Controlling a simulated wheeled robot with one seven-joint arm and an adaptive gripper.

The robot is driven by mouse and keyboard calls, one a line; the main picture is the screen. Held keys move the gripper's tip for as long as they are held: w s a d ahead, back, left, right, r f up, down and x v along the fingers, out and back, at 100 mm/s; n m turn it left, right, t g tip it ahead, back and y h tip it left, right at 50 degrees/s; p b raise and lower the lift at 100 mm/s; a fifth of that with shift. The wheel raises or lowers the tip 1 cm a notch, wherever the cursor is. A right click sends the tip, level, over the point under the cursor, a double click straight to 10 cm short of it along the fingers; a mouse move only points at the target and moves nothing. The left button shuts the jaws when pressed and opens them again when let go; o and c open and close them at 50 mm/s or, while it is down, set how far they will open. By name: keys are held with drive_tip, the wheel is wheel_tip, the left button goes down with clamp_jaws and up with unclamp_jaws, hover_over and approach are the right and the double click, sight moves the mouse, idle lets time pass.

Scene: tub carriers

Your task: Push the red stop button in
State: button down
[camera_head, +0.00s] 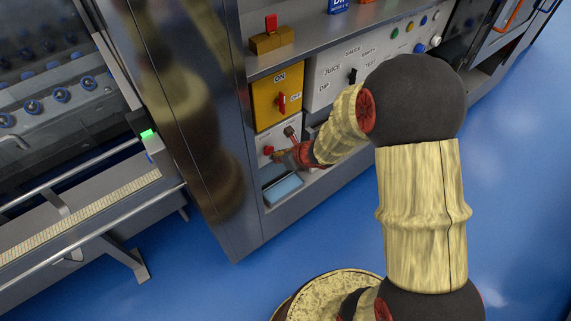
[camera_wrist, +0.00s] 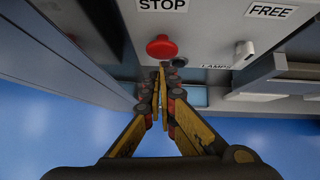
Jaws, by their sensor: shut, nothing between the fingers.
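The red stop button (camera_wrist: 161,47) is a round mushroom knob on a pale panel, under a label reading STOP (camera_wrist: 162,5). In the wrist view my gripper (camera_wrist: 161,68) is shut and empty, its fingertips just below the button in the picture. I cannot tell whether they touch it. The button looks like it stands out from the panel. In the head view the button (camera_head: 268,150) shows as a small red spot on the lower white panel, left of my gripper (camera_head: 282,155). My arm comes in from the right and hides part of that panel.
A yellow panel (camera_head: 277,100) with a red ON/OFF switch is above. A white panel (camera_head: 340,72) with a black selector is to its right. A white toggle (camera_wrist: 243,50) is right of the button. A blue-grey tray (camera_head: 283,190) lies below. Blue floor is open in front.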

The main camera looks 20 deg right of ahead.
drive_tip(key=shift+w+a, duration=0.2)
drive_tip(key=shift+w, duration=0.25)
